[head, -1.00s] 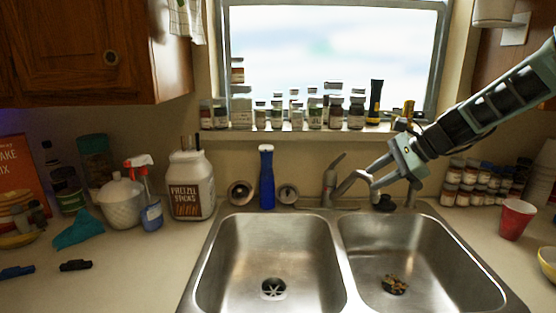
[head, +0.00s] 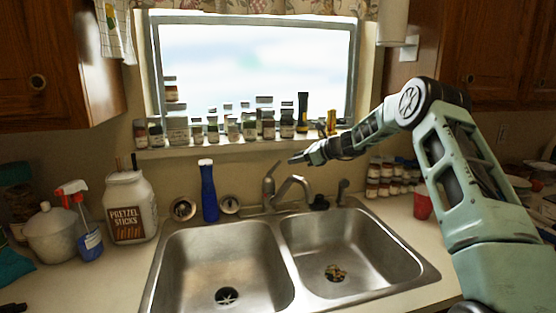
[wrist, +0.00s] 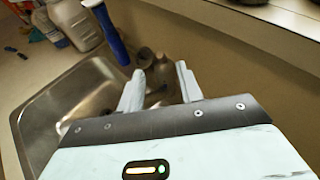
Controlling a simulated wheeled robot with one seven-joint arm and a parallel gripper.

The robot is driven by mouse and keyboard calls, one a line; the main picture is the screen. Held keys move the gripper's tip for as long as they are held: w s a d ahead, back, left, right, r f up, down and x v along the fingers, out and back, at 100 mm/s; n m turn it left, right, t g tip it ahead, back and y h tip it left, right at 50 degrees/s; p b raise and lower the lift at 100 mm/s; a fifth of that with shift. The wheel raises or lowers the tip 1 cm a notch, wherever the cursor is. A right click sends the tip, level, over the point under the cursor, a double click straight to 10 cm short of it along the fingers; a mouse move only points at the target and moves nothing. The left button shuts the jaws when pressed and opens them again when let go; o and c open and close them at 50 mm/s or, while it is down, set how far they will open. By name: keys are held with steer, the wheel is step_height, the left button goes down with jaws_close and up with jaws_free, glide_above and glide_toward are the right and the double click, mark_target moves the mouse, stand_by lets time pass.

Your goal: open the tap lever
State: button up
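The metal tap (head: 269,199) stands behind the divider of the double sink. Its lever (head: 272,170) rises from the body, tilted up and to the right, and its curved spout (head: 296,183) points right. My gripper (head: 297,158) is above the spout, just right of the lever's upper end in the head view. Whether it touches the lever cannot be told. In the wrist view my gripper (wrist: 160,85) has its two fingers well apart with nothing held between them. A blurred, dull metal part of the tap (wrist: 160,68) shows beyond the gap; the lever is not clearly distinguishable there.
A blue bottle (head: 208,192) stands left of the tap. Several jars line the window sill (head: 240,146) behind my gripper. The sink (head: 220,262) is open in front. A red cup (head: 422,206) and small jars stand to the right.

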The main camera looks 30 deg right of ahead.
mark_target(279, 162)
steer(key=p+x, duration=0.2)
steer(key=x, duration=0.6)
steer(key=shift+w+f, duration=0.1)
steer(key=shift+w, duration=0.1)
steer(key=shift+a, duration=0.1)
jaws_close()
